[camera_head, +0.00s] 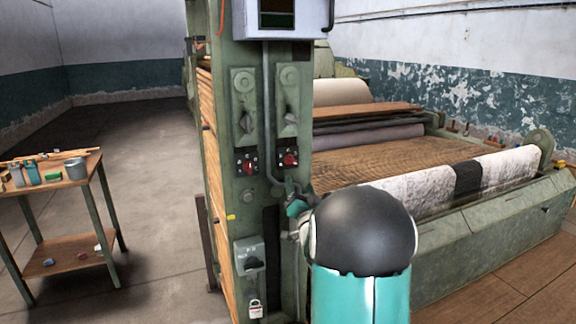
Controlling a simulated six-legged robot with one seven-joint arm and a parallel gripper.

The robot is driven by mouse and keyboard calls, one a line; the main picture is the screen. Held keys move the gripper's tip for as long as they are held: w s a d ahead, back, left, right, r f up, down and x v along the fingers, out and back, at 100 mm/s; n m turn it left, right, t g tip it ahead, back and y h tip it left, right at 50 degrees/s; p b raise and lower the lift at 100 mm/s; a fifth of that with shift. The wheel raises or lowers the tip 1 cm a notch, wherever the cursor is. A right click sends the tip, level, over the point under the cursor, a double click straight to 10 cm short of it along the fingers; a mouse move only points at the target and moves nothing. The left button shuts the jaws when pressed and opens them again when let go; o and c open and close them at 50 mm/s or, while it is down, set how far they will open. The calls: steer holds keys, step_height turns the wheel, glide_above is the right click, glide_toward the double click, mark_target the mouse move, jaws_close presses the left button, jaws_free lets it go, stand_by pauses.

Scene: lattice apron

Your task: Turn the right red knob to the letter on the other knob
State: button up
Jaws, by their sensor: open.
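Two red knobs sit on small black plates on the green machine column (277,220). The left red knob (250,168) has a light pointer mark, and small marks around it are too small to read. The right red knob (290,159) is in plain view, but its letters are also too small to read. My gripper (291,186) is just below the right knob, apart from it as far as I can tell. It is open with nothing seen in it. My arm's dark dome and teal link hide part of the column's lower right side.
Grey rotary switches (246,123) sit above the knobs, with a vertical conduit (267,110) between the two sets. Floor between bench and column is clear.

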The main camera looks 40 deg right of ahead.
mark_target(292, 162)
steer(key=x, duration=1)
steer(key=shift+w+d+r, duration=0.1)
steer(key=shift+w, duration=0.15)
steer(key=c, duration=1)
